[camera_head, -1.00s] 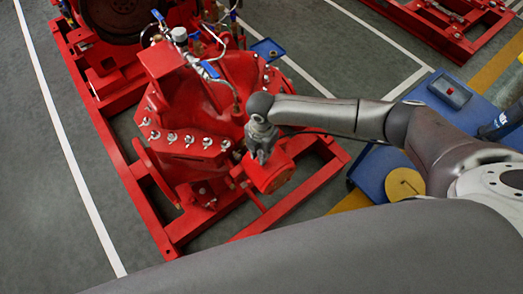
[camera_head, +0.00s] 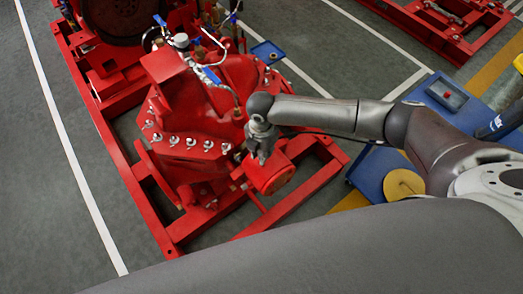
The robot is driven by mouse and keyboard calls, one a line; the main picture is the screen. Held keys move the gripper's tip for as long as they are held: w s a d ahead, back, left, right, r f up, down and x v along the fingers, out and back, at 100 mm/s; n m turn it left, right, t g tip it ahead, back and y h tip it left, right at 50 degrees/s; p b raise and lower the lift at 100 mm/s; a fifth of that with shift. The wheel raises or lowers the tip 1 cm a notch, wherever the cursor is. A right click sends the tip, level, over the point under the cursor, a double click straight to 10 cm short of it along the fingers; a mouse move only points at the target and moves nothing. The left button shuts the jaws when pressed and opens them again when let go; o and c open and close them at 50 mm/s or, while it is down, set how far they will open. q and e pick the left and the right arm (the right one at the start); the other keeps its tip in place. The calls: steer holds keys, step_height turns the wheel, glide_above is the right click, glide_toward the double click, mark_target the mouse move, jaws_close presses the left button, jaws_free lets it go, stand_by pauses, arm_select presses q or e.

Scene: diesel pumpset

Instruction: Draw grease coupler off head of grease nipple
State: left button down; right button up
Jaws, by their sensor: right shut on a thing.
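The red pump (camera_head: 195,110) stands on a red frame, with a row of silver nuts along its flange. My right gripper (camera_head: 262,158) points down at the pump's right side, just above a red cylindrical housing (camera_head: 272,177). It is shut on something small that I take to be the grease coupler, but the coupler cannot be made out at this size. The grease nipple is hidden or too small to see. Whether the coupler and nipple touch cannot be told. My left gripper is not in view.
Thin pipes with blue-handled valves (camera_head: 211,74) rise above the pump. A blue cart (camera_head: 368,172) at the right carries a yellow disc (camera_head: 403,184) and a grey box with a red button (camera_head: 447,96). Red frame rails (camera_head: 290,215) surround the pump. The floor at left is clear.

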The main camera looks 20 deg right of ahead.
steer(key=shift+r+p, duration=1.7)
steer(key=shift+r, duration=0.2)
